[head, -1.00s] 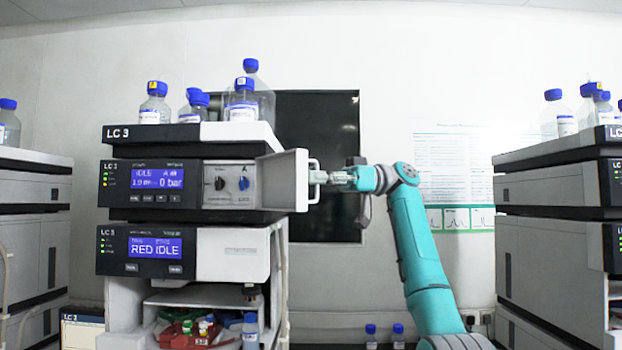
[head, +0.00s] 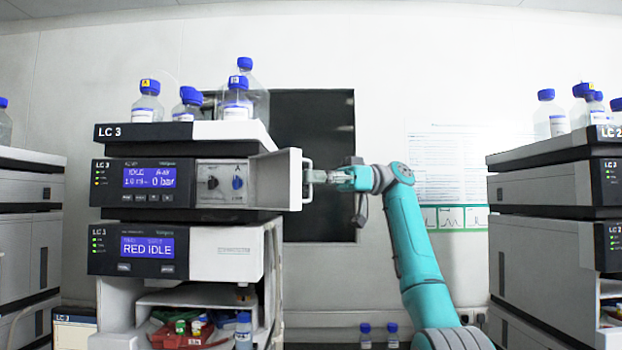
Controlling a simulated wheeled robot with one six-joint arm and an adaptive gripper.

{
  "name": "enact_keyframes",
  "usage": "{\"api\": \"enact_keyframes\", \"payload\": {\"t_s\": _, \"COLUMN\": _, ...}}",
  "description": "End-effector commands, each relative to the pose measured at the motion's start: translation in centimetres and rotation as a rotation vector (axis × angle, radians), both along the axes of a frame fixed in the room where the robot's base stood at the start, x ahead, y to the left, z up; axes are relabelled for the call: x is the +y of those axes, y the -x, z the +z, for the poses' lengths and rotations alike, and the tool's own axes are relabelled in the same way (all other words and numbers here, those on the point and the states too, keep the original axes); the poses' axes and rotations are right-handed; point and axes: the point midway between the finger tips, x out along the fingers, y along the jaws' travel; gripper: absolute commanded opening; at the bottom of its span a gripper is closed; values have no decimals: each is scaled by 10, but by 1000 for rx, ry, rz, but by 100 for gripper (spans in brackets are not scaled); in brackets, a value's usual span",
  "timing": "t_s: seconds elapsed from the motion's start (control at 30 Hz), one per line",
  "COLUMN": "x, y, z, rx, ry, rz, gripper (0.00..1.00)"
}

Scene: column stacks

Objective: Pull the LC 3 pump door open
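The LC 3 stack stands left of centre, with the "LC 3" label on its top unit (head: 160,133). Its pump module (head: 148,178) has a lit blue display. The pump door (head: 281,180) is swung out at the module's right side, baring a panel with a black knob and a blue knob (head: 222,183). A handle (head: 306,179) is on the door's outer face. My gripper (head: 318,177) reaches in from the right with its fingers at this handle. The fingers are small here, but they appear closed around the handle bar.
Bottles with blue caps (head: 238,104) stand on top of the stack. A second module (head: 180,251) sits below the pump, above an open shelf with a red tray (head: 180,338). Another stack (head: 545,185) stands at the right.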

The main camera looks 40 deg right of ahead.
Motion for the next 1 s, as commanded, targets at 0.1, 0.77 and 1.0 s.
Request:
{"api": "enact_keyframes", "payload": {"t_s": 0.1, "x": -18, "y": 3, "z": 0, "rx": 3, "ry": 0, "rz": -2, "gripper": 17}}
{"api": "enact_keyframes", "payload": {"t_s": 0.77, "x": -68, "y": 10, "z": -1, "rx": 1, "ry": 1, "rz": 1, "gripper": 17}}
{"api": "enact_keyframes", "payload": {"t_s": 1.0, "x": -68, "y": 10, "z": -1, "rx": 1, "ry": 1, "rz": 0, "gripper": 17}}
